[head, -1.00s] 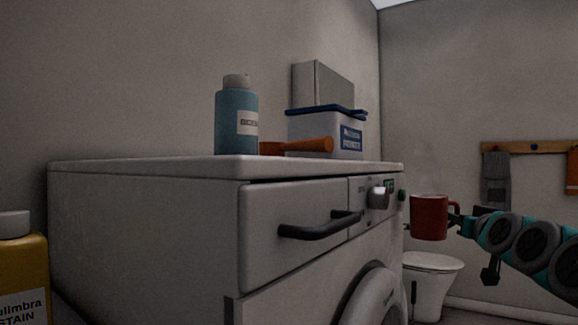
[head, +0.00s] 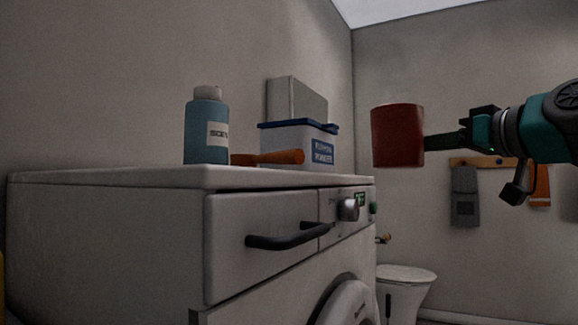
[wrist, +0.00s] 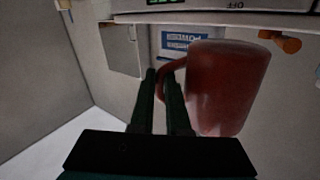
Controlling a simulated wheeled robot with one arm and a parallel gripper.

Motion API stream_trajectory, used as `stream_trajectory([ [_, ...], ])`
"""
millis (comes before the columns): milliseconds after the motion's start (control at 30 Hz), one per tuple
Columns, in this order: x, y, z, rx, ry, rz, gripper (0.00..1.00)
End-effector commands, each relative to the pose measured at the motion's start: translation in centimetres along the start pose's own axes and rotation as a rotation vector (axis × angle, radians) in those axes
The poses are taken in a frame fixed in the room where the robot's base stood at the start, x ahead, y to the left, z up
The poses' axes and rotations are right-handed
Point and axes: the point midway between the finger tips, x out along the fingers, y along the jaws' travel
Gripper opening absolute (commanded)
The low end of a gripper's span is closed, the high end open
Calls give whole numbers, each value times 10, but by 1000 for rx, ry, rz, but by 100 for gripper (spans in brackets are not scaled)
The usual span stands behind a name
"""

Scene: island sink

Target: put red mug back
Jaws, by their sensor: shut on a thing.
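The red mug (head: 398,136) is held upright in the air in the head view, in front of and to the right of the washing machine's top corner. My gripper (head: 434,143) reaches it from the right and is shut on its handle. In the wrist view the mug (wrist: 228,88) fills the right of centre, with its handle between the two dark fingers (wrist: 163,88). The mug's inside is hidden in both views.
The washing machine (head: 110,225) has a blue bottle (head: 207,130), an orange-handled thing (head: 270,158), a powder box (head: 300,148) and a grey box (head: 296,98) on top. The front of its top is clear.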

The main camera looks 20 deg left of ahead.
Motion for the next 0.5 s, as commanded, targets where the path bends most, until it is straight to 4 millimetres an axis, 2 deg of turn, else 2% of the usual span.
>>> stream_trajectory([
  [167,23,-15,2,0,-3,-1,0],
  [500,88,-57,7,0,-3,0,0],
])
